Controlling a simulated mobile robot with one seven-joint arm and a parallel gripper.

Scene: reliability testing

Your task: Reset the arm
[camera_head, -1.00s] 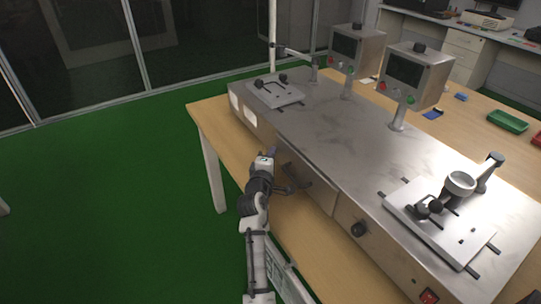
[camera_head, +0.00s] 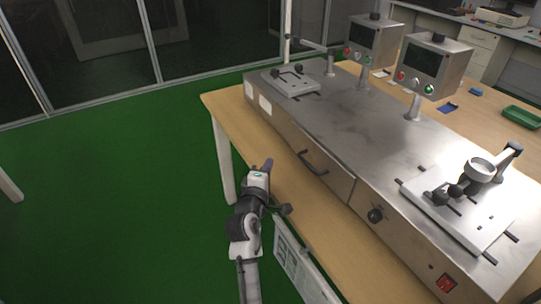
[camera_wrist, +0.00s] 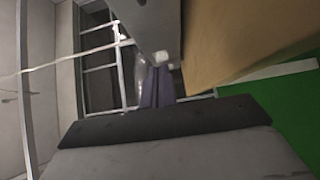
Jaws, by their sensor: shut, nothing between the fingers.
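My arm reaches up from the bottom of the head view, with my gripper (camera_head: 267,166) at its end, just off the front of the steel test machine. The gripper is over the near edge of the wooden table (camera_head: 222,108), apart from the machine's drawer handle (camera_head: 312,163). In the wrist view the gripper fingers (camera_wrist: 157,88) are together, with nothing between them. The wrist view also shows the table's wood surface (camera_wrist: 235,40) close by at the right.
The steel test machine (camera_head: 385,135) fills much of the table, with two control boxes (camera_head: 372,42) on posts and a clamp fixture (camera_head: 470,190) at the right. A white panel (camera_head: 300,262) hangs by the table's front. Green floor (camera_head: 110,200) lies open at the left.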

